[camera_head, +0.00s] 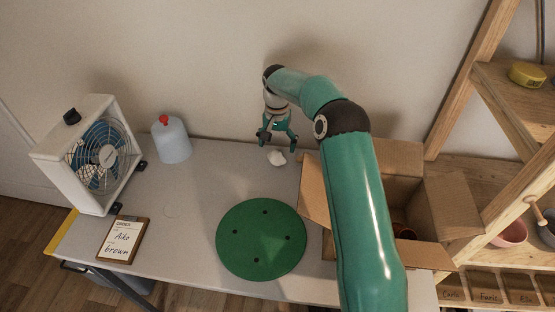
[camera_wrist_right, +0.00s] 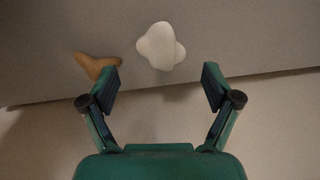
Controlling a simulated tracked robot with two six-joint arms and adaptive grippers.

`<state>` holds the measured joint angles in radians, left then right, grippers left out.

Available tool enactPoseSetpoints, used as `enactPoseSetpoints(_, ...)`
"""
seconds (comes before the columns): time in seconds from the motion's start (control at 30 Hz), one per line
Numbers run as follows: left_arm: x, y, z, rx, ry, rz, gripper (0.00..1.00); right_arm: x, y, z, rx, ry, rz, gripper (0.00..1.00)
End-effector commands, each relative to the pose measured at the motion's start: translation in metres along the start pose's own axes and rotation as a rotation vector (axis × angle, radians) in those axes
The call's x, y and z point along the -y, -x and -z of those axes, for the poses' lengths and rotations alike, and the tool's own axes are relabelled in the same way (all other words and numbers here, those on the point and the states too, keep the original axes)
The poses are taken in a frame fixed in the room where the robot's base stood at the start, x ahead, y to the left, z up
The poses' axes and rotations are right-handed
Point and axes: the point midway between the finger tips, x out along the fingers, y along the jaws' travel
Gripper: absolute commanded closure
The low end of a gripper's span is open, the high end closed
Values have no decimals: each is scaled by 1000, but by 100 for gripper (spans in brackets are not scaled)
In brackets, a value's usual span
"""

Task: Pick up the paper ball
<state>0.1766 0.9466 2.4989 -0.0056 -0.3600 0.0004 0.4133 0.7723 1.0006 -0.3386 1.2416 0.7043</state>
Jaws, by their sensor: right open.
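The paper ball (camera_head: 277,158) is a small white crumpled lump on the grey table near its back edge, left of the cardboard box. It also shows in the right wrist view (camera_wrist_right: 158,46), ahead of the fingertips and roughly between their lines. My right gripper (camera_head: 277,140) is just above and behind the ball in the head view, its fingers apart and empty. In the right wrist view the two fingers (camera_wrist_right: 161,82) are spread wide and do not touch the ball. My left gripper is not in view.
A brown flap-like piece (camera_wrist_right: 97,66) lies near the left finger. An open cardboard box (camera_head: 315,190) stands right of the ball. A green disc (camera_head: 262,240) lies in front. The wall rises close behind.

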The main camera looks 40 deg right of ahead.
Motion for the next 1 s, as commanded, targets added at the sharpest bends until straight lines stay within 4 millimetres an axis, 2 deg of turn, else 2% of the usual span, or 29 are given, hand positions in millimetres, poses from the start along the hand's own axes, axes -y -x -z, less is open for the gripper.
enactPoseSetpoints(0.17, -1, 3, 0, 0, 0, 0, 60, 0, -11, -2, 2, 1, -2, 12)
enactPoseSetpoints(0.4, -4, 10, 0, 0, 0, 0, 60, 1, -44, -4, 3, 0, -2, 12)
enactPoseSetpoints(0.5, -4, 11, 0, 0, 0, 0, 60, 1, -52, -4, 1, 0, 0, 12)
enactPoseSetpoints(0.73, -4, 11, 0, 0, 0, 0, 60, 1, -54, -4, 0, 1, 0, 12)
enactPoseSetpoints(0.77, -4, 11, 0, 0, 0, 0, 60, 1, -54, -4, 0, 1, 0, 13)
enactPoseSetpoints(1.0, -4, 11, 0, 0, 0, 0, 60, 2, -54, -3, 0, 1, 1, 53)
